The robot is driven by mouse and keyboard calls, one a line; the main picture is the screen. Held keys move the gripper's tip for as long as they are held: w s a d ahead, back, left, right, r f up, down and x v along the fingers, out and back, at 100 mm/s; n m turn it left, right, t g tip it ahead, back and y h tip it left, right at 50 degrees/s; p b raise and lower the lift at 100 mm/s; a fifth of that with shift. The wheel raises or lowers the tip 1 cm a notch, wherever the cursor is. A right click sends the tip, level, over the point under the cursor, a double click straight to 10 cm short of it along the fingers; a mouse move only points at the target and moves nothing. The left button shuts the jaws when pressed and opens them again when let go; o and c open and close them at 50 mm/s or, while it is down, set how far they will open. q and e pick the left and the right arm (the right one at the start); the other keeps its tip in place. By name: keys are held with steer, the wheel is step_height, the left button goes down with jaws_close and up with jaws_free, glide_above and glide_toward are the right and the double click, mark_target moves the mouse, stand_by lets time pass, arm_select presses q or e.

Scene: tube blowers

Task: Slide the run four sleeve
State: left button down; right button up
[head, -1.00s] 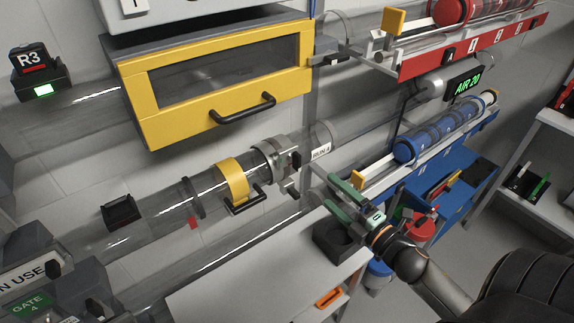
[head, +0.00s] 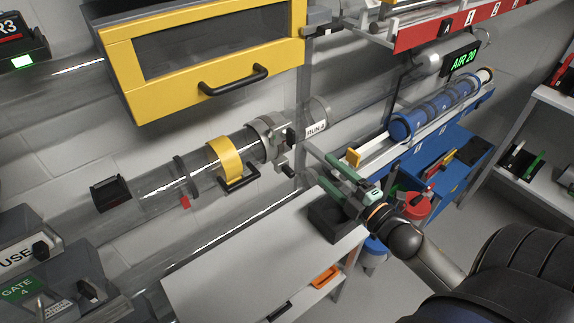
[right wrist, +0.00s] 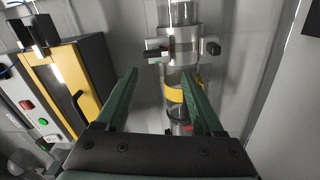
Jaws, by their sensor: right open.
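My right gripper (head: 316,164) has green fingers, is open and empty, and is to the right of the sleeve and collar, apart from the sleeve. In the right wrist view the sleeve (right wrist: 174,95) shows beyond and between the open fingers (right wrist: 159,74), with the collar (right wrist: 181,47) above it. My left gripper is not in view.
A yellow-framed cabinet (head: 205,87) hangs above the tube. A white bench (head: 245,260) with a dark block (head: 328,220) lies below. A rack with blue carriers (head: 440,107) is to the right. Grey gate boxes (head: 35,270) stand at the lower left.

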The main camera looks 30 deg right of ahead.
steer(key=f+m+b, duration=0.2)
steer(key=m, duration=0.1)
steer(key=f+m+b, duration=0.2)
steer(key=f+b, duration=0.1)
steer(key=shift+w+d+f+m, duration=0.1)
steer(key=shift+w+f+m, duration=0.1)
steer(key=shift+m, duration=0.2)
steer(key=shift+c, duration=0.9)
steer(key=m+b, duration=0.8)
steer(key=m, duration=0.2)
glide_toward(293, 174)
steer(key=w, duration=0.3)
steer(key=w+b, duration=0.1)
steer(key=w, duration=0.5)
steer(key=shift+a+r, duration=0.1)
steer(key=shift+a, duration=0.2)
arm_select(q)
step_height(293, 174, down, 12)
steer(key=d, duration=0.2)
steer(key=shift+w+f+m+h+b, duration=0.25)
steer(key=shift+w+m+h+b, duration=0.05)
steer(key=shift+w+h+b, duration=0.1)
arm_select(e)
steer(key=shift+w+a, duration=0.1)
steer(key=shift+w, duration=0.75)
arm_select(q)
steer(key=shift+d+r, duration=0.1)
arm_select(e)
jaws_close()
